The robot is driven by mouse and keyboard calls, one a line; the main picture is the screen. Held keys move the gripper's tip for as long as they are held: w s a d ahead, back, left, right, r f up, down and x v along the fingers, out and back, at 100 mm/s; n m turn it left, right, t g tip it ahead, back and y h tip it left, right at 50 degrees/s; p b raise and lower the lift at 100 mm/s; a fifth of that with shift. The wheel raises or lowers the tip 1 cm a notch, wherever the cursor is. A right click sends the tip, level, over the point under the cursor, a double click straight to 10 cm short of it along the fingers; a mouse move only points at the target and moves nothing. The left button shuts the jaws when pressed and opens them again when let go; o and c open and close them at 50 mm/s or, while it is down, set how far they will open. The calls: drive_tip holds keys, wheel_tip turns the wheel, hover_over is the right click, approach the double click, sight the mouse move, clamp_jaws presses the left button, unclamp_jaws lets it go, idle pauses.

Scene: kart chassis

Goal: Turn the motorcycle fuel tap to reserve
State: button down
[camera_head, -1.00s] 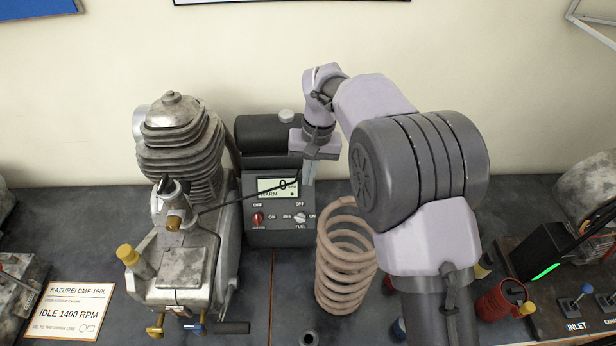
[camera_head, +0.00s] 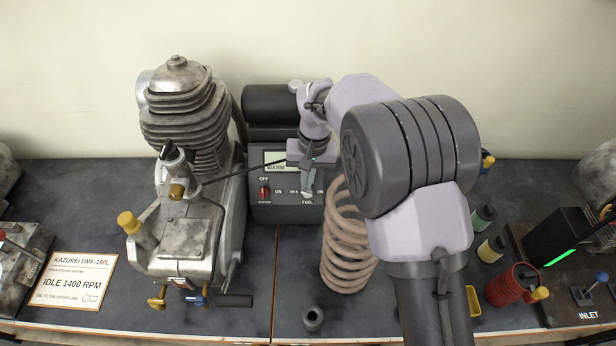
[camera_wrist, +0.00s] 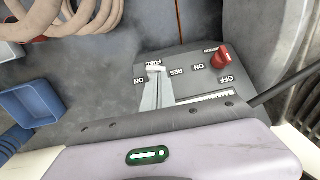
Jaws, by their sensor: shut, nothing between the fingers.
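The fuel tap (camera_wrist: 155,69) is a small white lever on the sloped face of a dark grey control box (camera_head: 263,212). It has the marks FUEL, RES and ON around it. In the wrist view RES is to its right and ON to its left. My gripper (camera_wrist: 158,100) is shut and empty, its fingertips right at the tap. I cannot tell if they touch it. In the head view my gripper (camera_head: 308,190) hides most of the tap, so its setting is unclear.
A red ignition knob (camera_head: 265,192) sits beside the tap on the same face. A display reading WARM (camera_head: 276,166) is above. The metal engine (camera_head: 185,210) stands left, with a black cable crossing to my gripper's side. A copper-coloured coil spring (camera_head: 347,250) stands close right.

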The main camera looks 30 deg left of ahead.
sight(298, 198)
drive_tip(key=p, duration=0.1)
drive_tip(key=s+n+h+p, duration=0.1)
drive_tip(key=p, duration=0.1)
drive_tip(key=shift+a+r+n+t+h, duration=0.2)
drive_tip(key=shift+a+n+t+h, duration=0.1)
drive_tip(key=shift+a+t, duration=0.1)
drive_tip(key=shift+s+a+f+n+h+p, duration=0.1)
drive_tip(key=shift+s+f+n+h+p, duration=0.15)
drive_tip(key=shift+p, duration=0.2)
drive_tip(key=shift+f, duration=0.3)
drive_tip(key=shift+w+d+f, duration=0.1)
drive_tip(key=shift+w+d, duration=0.2)
drive_tip(key=shift+d, duration=0.4)
wheel_tip(298, 198, up, 18)
drive_tip(key=a+p, duration=0.2)
drive_tip(key=p, duration=0.2)
drive_tip(key=shift+s+a, duration=0.15)
drive_tip(key=shift+s, duration=0.15)
